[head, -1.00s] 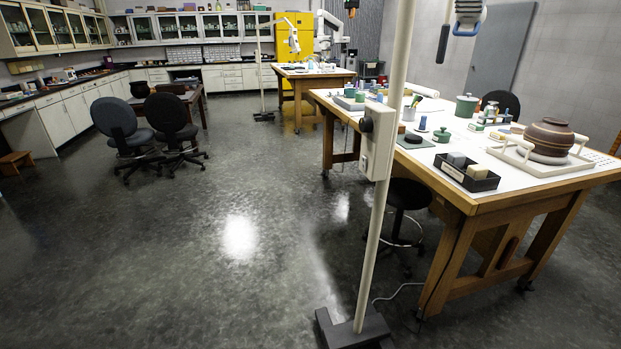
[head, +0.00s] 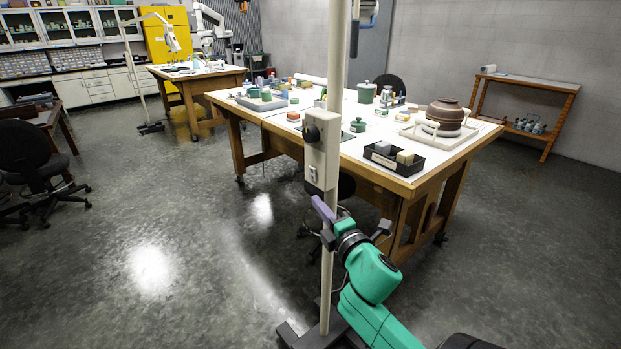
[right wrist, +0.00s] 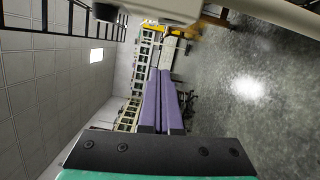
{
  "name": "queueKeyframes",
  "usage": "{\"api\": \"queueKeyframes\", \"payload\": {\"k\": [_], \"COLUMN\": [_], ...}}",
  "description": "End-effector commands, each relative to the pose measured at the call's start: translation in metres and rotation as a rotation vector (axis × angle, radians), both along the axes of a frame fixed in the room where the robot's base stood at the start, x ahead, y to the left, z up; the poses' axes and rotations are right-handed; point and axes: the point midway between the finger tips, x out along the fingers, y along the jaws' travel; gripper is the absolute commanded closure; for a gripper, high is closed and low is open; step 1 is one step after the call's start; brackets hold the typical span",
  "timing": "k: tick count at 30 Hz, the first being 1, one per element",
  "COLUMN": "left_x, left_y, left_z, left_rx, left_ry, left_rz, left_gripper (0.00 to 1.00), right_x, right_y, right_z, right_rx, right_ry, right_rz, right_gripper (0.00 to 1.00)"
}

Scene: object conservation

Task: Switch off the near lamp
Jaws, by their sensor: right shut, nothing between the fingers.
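The near lamp's pale pole (head: 338,60) stands upright in front of the table. A light control box (head: 322,152) is fixed on it, with a dark round knob (head: 312,133) and a small switch (head: 313,174) below the knob. My right gripper (head: 320,203), with purple fingers, is shut and empty just below the box, fingertips close under its lower end. I cannot tell whether they touch it. In the right wrist view the shut fingers (right wrist: 160,98) point away from the camera, and part of the box (right wrist: 150,9) shows at the top edge. My left gripper is out of view.
The lamp's dark base (head: 300,334) is on the floor. A wooden table (head: 420,187) behind the pole holds a black tray (head: 383,165), a brown pot (head: 444,113) and several small items. A wooden shelf (head: 560,86) stands against the right wall.

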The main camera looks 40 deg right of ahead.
Motion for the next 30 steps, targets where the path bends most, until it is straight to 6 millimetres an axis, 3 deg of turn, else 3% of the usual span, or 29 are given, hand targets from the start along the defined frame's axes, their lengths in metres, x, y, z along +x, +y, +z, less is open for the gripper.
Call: {"api": "queueKeyframes", "payload": {"k": [15, 21, 30], "left_x": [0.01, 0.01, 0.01], "left_y": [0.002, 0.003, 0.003], "left_z": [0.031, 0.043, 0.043], "left_rx": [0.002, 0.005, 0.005], "left_ry": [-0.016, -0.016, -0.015], "left_rz": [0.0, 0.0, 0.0], "left_gripper": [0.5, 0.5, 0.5], "right_x": [0.095, 0.092, 0.092], "right_y": [-0.031, -0.06, -0.065], "right_z": [0.009, 0.01, 0.008], "right_rx": [0.001, 0.001, 0.001], "right_ry": [-0.001, 0.002, 0.0], "right_rz": [-0.002, 0.0, 0.0], "right_gripper": [1.0, 1.0, 1.0]}}
